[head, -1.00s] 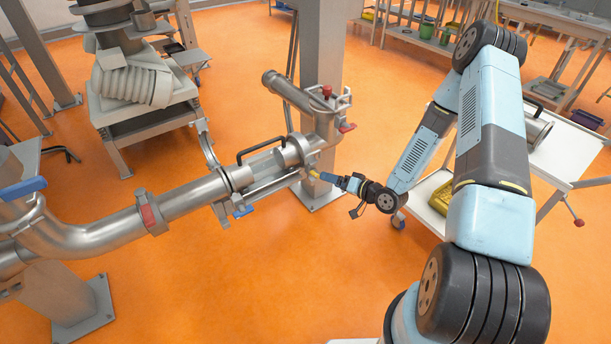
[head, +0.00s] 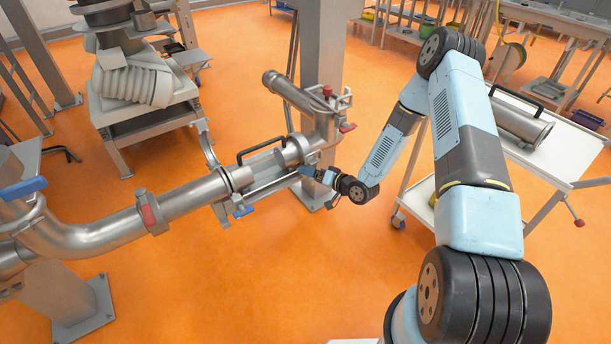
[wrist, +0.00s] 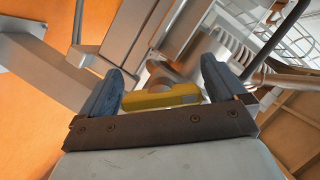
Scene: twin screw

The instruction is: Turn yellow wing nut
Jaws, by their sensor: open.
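The yellow wing nut (wrist: 162,97) shows in the wrist view, between the two blue fingers of my gripper (wrist: 162,85). The fingers are apart, one on each side of it, with a small gap visible near the right finger. I cannot tell whether the left finger touches it. Behind the nut is a grey metal fitting (wrist: 190,65). In the head view my gripper (head: 305,172) is at the right end of the open pipe section (head: 265,165), and it hides the wing nut there.
A red-topped valve (head: 327,92) and a grey post (head: 322,50) stand just behind my gripper. A white cart (head: 560,155) carrying a metal cylinder (head: 522,125) is at the right. Orange floor in front is clear.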

